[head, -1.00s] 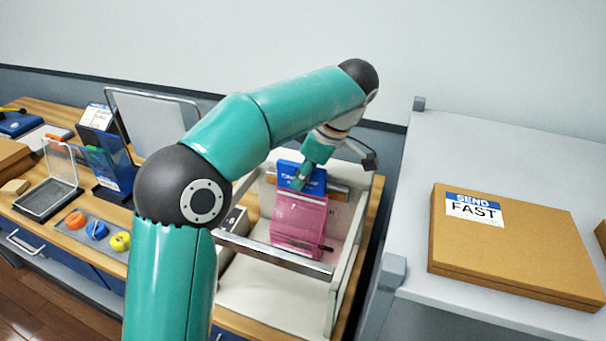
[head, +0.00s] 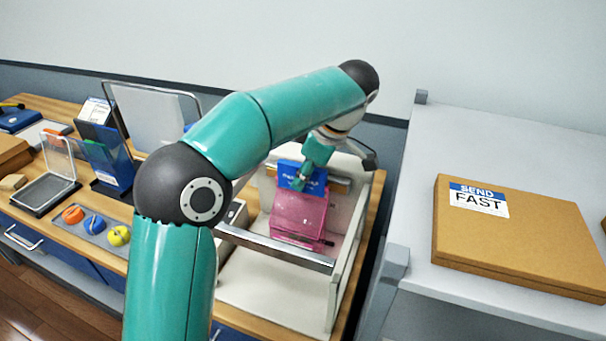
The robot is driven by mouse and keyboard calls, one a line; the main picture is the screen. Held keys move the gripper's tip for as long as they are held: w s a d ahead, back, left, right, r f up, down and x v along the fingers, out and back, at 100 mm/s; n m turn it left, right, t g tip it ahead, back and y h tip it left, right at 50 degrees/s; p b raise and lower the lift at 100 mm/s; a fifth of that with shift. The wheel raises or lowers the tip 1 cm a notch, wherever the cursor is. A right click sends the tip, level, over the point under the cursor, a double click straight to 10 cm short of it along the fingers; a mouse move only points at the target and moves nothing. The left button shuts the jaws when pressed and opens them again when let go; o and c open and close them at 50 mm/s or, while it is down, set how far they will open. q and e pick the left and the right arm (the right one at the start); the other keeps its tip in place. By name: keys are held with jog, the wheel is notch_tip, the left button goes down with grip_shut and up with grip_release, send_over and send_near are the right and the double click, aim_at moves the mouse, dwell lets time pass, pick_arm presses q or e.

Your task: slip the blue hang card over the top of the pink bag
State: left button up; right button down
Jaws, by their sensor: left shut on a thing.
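The pink bag (head: 298,217) stands in a white open-fronted bin behind a metal front bar, in the middle of the head view. The blue hang card (head: 312,183) is at the top edge of the bag, and its lower edge meets or overlaps the bag's top. I cannot tell whether the card is around the bag's top or only in front of it. My left gripper (head: 302,181) is shut on the blue card from above and partly covers it. My right gripper is not in view.
The white bin (head: 275,288) has a metal bar (head: 275,249) across its front. A cardboard box (head: 520,240) lies on a grey shelf to the right. At left are a blue card holder (head: 105,160), a clear-lidded tray (head: 45,192) and several coloured coils (head: 95,225).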

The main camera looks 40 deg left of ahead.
pick_arm(q)
jog(key=shift+f+b, duration=0.4)
jog(key=shift+f, duration=0.25)
dwell(0.7)
jog(key=o, duration=0.8)
jog(key=shift+s, duration=0.1)
jog(key=shift+r, duration=0.1)
notch_tip(320, 180, up, 9)
jog(key=p, duration=0.8)
dwell(0.5)
